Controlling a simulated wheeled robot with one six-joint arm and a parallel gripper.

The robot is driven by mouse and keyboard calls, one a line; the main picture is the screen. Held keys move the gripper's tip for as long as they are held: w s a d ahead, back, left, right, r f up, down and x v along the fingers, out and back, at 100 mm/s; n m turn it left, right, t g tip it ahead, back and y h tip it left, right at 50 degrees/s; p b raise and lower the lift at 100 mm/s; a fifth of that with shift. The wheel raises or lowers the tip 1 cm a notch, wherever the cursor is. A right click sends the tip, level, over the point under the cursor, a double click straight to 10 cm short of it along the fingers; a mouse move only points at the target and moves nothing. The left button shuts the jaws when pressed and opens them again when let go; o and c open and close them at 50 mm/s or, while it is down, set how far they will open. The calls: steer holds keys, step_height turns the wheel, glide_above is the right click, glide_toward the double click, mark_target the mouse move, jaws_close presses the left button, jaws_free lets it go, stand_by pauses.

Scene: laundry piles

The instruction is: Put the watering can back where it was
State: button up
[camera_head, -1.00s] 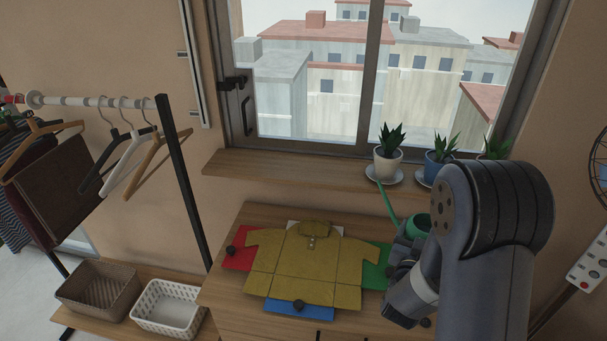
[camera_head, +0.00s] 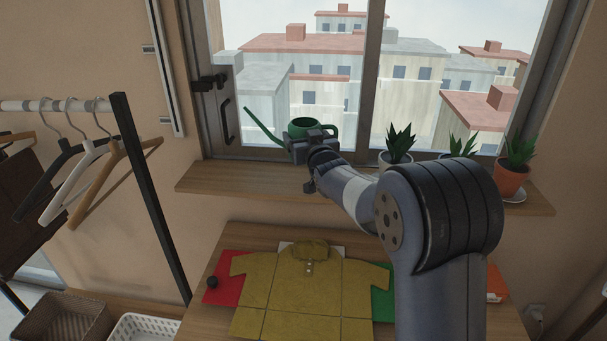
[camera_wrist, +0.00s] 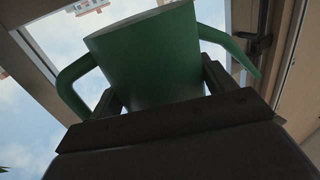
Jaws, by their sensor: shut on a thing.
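The green watering can (camera_head: 302,127) is upright at the window, above the left-middle part of the wooden sill (camera_head: 230,178). Its long spout points up to the left and its handle is on the right. My gripper (camera_head: 312,145) is shut on the can's body from the front. In the wrist view the can (camera_wrist: 150,60) fills the space between the two fingers (camera_wrist: 160,95). My gripper hides the can's base in the head view, so I cannot tell whether it touches the sill.
Potted plants stand on the sill to the right: a white pot (camera_head: 388,160), a largely hidden one (camera_head: 462,148) and a terracotta pot (camera_head: 510,180). The sill's left end is clear. A yellow shirt (camera_head: 300,290) lies on the table below. A clothes rack (camera_head: 150,200) stands at left.

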step_height(320, 180, down, 8)
steer(key=shift+f+p, duration=0.1)
steer(key=shift+p, duration=0.45)
steer(key=o, duration=1.3)
steer(key=shift+f, duration=0.1)
steer(key=shift+c, duration=0.2)
steer(key=b+v, duration=0.3)
steer(key=v, duration=0.9)
